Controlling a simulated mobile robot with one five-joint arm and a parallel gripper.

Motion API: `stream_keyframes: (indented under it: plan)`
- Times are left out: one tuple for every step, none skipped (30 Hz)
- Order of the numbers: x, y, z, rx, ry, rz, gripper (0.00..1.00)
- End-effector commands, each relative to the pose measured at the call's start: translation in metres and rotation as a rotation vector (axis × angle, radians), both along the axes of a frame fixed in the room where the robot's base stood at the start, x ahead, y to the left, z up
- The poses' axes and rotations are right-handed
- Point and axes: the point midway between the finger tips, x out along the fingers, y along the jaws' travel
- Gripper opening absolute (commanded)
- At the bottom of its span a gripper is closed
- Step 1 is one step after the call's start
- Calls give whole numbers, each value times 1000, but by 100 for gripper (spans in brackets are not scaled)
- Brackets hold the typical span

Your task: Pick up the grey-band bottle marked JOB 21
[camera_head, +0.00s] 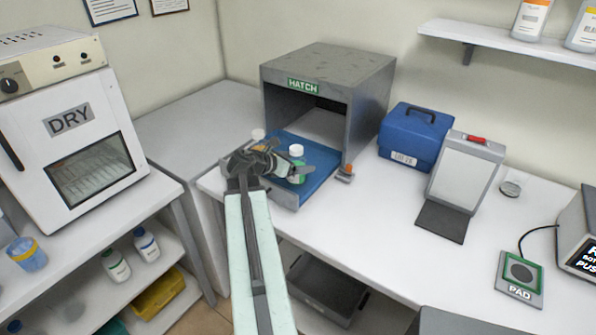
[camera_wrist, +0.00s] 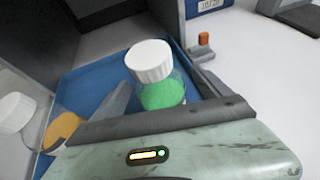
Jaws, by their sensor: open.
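My gripper (camera_head: 287,157) is open over the blue tray (camera_head: 316,181) at the mouth of the grey hatch. A white-capped bottle showing green (camera_head: 298,177) stands upright on the tray, right beside the fingers. It also shows in the wrist view (camera_wrist: 161,90), with a grey finger (camera_wrist: 116,100) just left of it. A second white cap (camera_head: 258,134) shows behind my gripper; the wrist view has a white-capped bottle (camera_wrist: 15,112) at the left edge, next to an orange-yellow patch. I can read no JOB 21 mark or grey band.
The grey hatch box (camera_head: 372,85) walls in the tray's back. A small orange-topped piece (camera_head: 346,169) sits right of the tray. A blue case (camera_head: 410,135), a tilted panel (camera_head: 465,170) and a pad (camera_head: 520,276) stand farther right. Two bottles (camera_head: 131,255) stand on the lower left shelf.

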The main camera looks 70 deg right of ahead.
Motion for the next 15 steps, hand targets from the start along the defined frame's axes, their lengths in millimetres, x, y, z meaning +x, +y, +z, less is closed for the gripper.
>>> stream_keyframes:
  plan:
    - [0,0,1,0,0,0,88]
    - [0,0,1,0,0,0,88]
    - [0,1,1,0,0,0,82]
    - [0,1,1,0,0,0,74]
    - [0,1,1,0,0,0,65]
    - [0,1,1,0,0,-1,54]
    - [0,1,1,0,0,-1,46]
    - [0,1,1,0,0,-1,38]
    - [0,1,1,0,0,-1,26]
    - [0,1,1,0,0,-1,18]
    - [0,1,1,0,0,-1,10]
    - [0,1,1,0,0,-1,0]
    - [0,0,1,-1,1,-1,0]
    - [0,0,1,-1,1,-1,0]
    - [0,0,1,-1,1,-1,0]
